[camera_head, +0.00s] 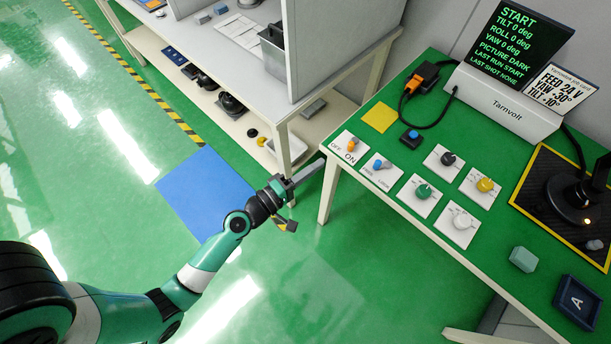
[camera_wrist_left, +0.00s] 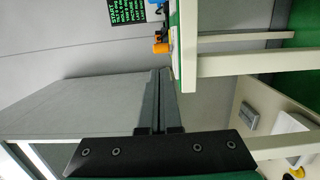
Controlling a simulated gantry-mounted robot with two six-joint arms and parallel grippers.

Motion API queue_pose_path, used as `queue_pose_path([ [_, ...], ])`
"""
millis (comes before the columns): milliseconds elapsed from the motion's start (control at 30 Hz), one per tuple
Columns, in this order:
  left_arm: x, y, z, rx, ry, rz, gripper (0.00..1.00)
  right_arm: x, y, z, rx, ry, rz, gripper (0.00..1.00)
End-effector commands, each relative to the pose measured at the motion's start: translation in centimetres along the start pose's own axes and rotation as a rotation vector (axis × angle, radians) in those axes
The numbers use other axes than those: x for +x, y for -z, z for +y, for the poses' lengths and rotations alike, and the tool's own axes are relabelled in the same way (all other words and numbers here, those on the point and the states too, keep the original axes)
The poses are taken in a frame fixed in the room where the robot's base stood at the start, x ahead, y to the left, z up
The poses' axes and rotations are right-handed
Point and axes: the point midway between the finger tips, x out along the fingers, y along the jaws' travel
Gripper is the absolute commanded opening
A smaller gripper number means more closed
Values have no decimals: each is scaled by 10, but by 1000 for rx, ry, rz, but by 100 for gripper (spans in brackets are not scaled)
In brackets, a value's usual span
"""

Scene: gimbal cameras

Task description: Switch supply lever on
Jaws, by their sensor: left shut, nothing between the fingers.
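The supply lever (camera_head: 352,146) has an orange tip and stands on a white plate marked OFF and ON, at the near left corner of the green-topped table (camera_head: 400,120). I cannot tell clearly which mark it leans to. My left gripper (camera_head: 319,164) is shut and empty, just left of the table corner and apart from the lever. In the left wrist view, the shut fingers (camera_wrist_left: 160,100) point toward the table edge, and an orange part, likely the lever (camera_wrist_left: 161,47), shows beyond them.
A blue-tipped switch (camera_head: 379,164) and several knobs sit beside the lever. A screen (camera_head: 519,45) reading START and PICTURE DARK stands at the back, with a card reading FEED 24 V. A white bench (camera_head: 345,40) stands to the left. A black gimbal device (camera_head: 570,195) is at right.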

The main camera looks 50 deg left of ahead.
Motion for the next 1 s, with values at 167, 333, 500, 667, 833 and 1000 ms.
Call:
queue_pose_path([
  [167,-28,-13,-1,0,0,-1,0,0,0,0,0,0,0,52],
  [333,-38,-17,0,0,-1,0,0,0,0,0,0,0,-1,52],
  [500,-38,-17,0,0,-1,0,0,0,0,0,0,0,-1,52],
  [667,-38,-17,0,0,-1,0,0,0,0,0,0,0,-1,52],
  [833,-38,-17,0,0,-1,0,0,0,0,0,0,0,-1,52],
  [1000,-34,-22,13,3,-14,-13,0,6,5,0,0,0,-1,52],
])
